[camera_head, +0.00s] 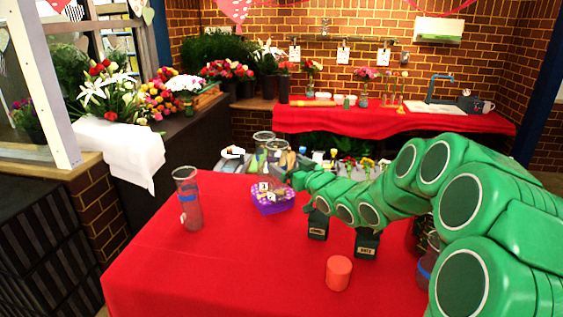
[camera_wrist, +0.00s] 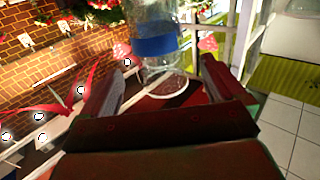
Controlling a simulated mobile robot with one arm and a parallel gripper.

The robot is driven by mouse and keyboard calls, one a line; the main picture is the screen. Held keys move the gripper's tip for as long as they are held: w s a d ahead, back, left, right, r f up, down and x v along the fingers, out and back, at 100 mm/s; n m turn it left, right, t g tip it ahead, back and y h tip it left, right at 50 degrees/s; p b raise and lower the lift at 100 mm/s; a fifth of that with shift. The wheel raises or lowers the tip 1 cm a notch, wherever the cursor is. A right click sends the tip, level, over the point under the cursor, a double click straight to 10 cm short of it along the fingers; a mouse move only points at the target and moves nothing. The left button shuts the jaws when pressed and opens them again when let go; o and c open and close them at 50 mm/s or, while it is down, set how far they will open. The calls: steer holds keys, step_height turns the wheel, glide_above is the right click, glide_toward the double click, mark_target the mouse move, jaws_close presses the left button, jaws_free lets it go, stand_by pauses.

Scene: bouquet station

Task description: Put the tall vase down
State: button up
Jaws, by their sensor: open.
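The tall vase (camera_head: 188,197), clear glass with a blue band and a small pale tag, stands upright on the left part of the red-covered table (camera_head: 165,270). A clear glass vase with a blue band (camera_wrist: 155,46), which looks like the same one, shows in the wrist view just beyond the fingertips. My gripper (camera_wrist: 165,72) is open, with a finger on each side of the picture and nothing held between them.
A purple box (camera_head: 271,201) with small items sits between the vase and my arm. Two dark containers (camera_head: 317,225) (camera_head: 367,244) and a red cylinder (camera_head: 339,273) stand to the right. Glass vases (camera_head: 263,140) stand behind. The table's front left is clear.

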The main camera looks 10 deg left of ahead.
steer(key=shift+v, duration=1.85)
steer(key=shift+f, duration=0.1)
